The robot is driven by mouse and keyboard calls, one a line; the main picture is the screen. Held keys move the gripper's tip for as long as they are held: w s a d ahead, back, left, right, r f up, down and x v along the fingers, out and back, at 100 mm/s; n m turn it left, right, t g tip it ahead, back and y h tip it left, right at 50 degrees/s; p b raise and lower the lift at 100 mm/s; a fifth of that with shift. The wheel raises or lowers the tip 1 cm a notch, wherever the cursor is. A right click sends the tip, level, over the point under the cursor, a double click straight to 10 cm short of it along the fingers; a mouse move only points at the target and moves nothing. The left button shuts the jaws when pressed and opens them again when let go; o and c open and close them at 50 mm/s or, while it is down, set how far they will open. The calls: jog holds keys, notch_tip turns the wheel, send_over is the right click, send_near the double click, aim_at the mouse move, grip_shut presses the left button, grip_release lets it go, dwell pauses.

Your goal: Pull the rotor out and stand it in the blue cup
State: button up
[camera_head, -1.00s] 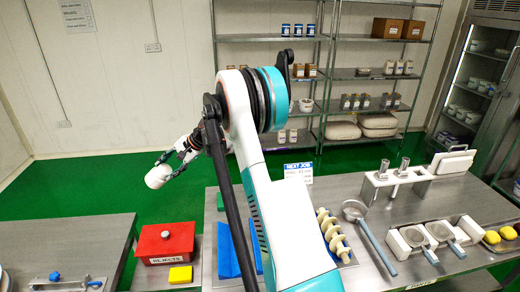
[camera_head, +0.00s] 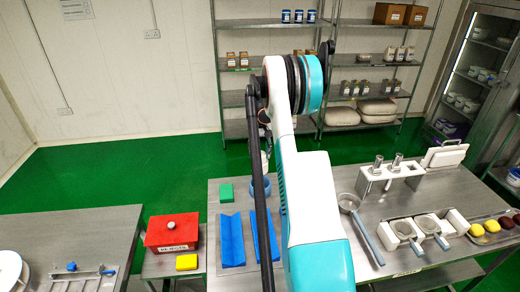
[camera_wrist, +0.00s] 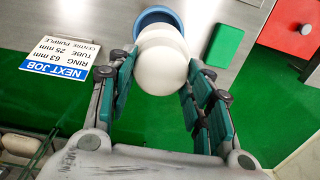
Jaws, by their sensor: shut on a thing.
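My gripper (camera_wrist: 163,72) has its two fingers on either side of a white, rounded piece (camera_wrist: 162,48), which I take to be the rotor, and is shut on it. The blue cup (camera_wrist: 152,14) shows just beyond this piece in the wrist view, its rim partly hidden by it. I cannot tell whether the piece's far end is inside the cup or above it. In the head view the blue cup (camera_head: 262,187) stands near the back edge of the steel table, with my gripper behind my arm and hard to make out.
A green block (camera_head: 226,193) and blue cradles (camera_head: 232,242) are close to the cup. A red rejects box (camera_head: 172,233) and yellow block (camera_head: 187,262) sit to the left. A NEXT JOB sign (camera_wrist: 60,58) is near my fingers. Ladles, holders and trays fill the right side.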

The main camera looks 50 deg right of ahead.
aim_at(260, 165)
jog(key=shift+d+f+b, duration=0.1)
jog(key=shift+f+b, duration=0.65)
jog(key=shift+f, duration=1.4)
jog(key=shift+s, duration=0.1)
jog(key=shift+r+b, duration=0.15)
jog(key=shift+b, duration=0.3)
jog(key=shift+f+b, duration=1.4)
jog(key=shift+f, duration=0.25)
jog(key=shift+f, duration=0.1)
jog(key=shift+f+b, duration=1.8)
jog(key=shift+f, duration=0.7)
jog(key=shift+r, duration=0.1)
